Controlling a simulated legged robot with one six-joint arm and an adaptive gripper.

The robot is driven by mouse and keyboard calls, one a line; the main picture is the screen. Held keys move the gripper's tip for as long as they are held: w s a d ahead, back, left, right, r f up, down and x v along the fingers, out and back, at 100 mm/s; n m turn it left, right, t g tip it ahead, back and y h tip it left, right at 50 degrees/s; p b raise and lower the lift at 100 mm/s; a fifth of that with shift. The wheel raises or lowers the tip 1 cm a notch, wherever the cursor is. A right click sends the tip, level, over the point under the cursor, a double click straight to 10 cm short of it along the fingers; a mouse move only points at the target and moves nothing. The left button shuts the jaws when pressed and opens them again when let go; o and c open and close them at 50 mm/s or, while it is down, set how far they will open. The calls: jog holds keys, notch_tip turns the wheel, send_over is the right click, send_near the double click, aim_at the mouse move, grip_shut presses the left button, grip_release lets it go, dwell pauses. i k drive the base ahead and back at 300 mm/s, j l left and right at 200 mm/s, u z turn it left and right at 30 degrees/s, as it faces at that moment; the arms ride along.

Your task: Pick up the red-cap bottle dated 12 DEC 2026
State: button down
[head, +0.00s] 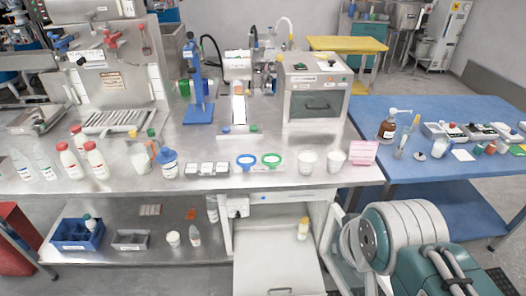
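Three white bottles with red caps stand close together at the left of the steel bench: a rear one (80,142), a front left one (69,163) and a front right one (97,163). All are upright. Their labels are too small to read, so I cannot tell which bears 12 DEC 2026. My arm shows at the lower right, well apart from these bottles. I cannot make out my gripper or its fingers.
Clear bottles (45,165) stand left of the red caps; a jug (139,156) and a blue-capped bottle (168,164) stand to the right. A blue-topped table (430,185) is at the right. A white drawer (277,270) extends below the bench.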

aim_at(96, 159)
jog(key=u, duration=1.45)
jog(key=i+j+u, duration=0.2)
jog(key=i, duration=0.15)
jog(key=i+j+u, duration=0.15)
jog(key=i, duration=0.85)
jog(key=i+j+z, duration=0.1)
jog(key=i+z, duration=0.25)
jog(key=i+j+z, duration=0.3)
jog(key=i, duration=0.15)
